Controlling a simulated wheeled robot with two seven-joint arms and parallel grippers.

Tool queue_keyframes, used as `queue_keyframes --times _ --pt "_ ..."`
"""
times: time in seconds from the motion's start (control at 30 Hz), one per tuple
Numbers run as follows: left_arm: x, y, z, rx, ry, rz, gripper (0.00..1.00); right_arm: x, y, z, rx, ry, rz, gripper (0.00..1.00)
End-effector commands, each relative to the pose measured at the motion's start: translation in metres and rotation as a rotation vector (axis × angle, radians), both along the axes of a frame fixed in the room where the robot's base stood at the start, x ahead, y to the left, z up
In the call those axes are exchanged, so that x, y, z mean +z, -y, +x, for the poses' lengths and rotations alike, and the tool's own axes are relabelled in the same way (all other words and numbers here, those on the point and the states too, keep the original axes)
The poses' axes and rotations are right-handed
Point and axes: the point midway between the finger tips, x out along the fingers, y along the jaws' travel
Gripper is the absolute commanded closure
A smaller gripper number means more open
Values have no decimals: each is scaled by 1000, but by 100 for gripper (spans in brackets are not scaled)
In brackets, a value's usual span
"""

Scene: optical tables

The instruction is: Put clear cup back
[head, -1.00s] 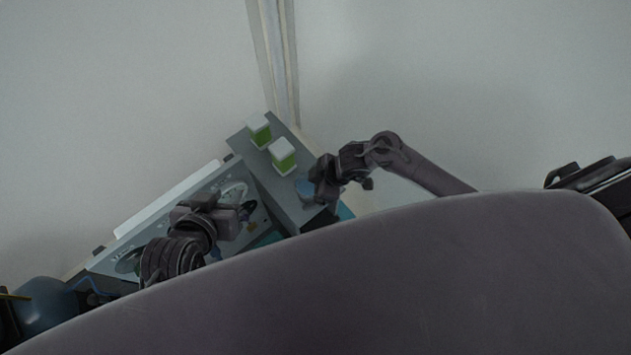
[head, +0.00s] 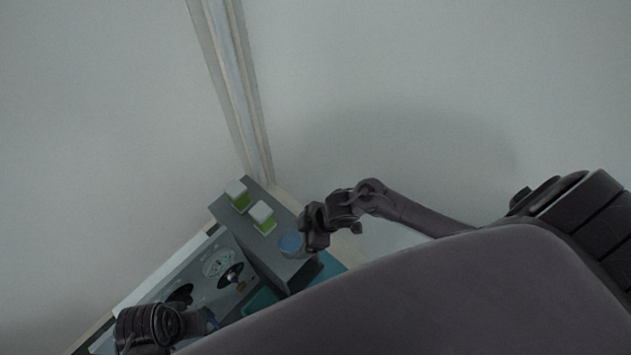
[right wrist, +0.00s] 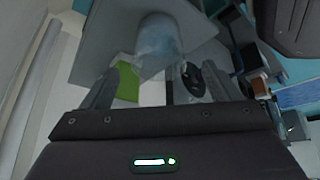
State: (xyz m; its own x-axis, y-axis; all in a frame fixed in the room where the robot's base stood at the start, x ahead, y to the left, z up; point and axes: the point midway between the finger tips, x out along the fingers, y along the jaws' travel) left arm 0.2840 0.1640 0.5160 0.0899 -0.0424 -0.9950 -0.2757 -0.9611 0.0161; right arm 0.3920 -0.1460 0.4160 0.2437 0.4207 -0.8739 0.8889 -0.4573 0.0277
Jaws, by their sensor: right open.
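The clear cup (head: 291,243) looks bluish and stands on the grey raised shelf (head: 262,252), near its right end in the head view. The cup also shows in the right wrist view (right wrist: 158,38), upper middle, beyond the fingers. My right gripper (head: 308,240) is at the cup's right side in the head view; I cannot tell whether it touches the cup. In the right wrist view its two fingers (right wrist: 160,88) are wide apart with nothing held between them. My left arm shows at the lower left of the head view; its fingertips cannot be made out.
Two white-and-green boxes (head: 237,195) (head: 263,217) stand on the same shelf, left of the cup. A panel with round dark fittings (head: 225,268) lies below the shelf. Walls meet in a corner behind. My own body hides the lower right.

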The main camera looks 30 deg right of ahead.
Motion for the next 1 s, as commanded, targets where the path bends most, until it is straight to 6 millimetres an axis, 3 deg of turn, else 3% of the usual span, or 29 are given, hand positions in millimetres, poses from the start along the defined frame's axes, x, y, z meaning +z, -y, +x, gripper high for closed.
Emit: queue_keyframes --times 0.03,0.1,0.17,0.33,0.5,1.0 --pt "0 0 0 1 -1 0 71 5 -16 -6 -41 8 -6 17" --pt "-1 0 0 1 0 0 71 18 -29 -12 -141 13 -43 17" --pt "0 0 0 1 0 0 71 34 -31 -20 -263 -7 -83 17" --pt "0 0 0 0 1 0 71 74 -5 -64 -603 -177 -179 17" --pt "0 0 0 0 2 -1 71 97 16 -103 -785 -328 -222 17" --pt "-1 0 0 0 2 -1 71 100 19 -109 -808 -353 -230 17"
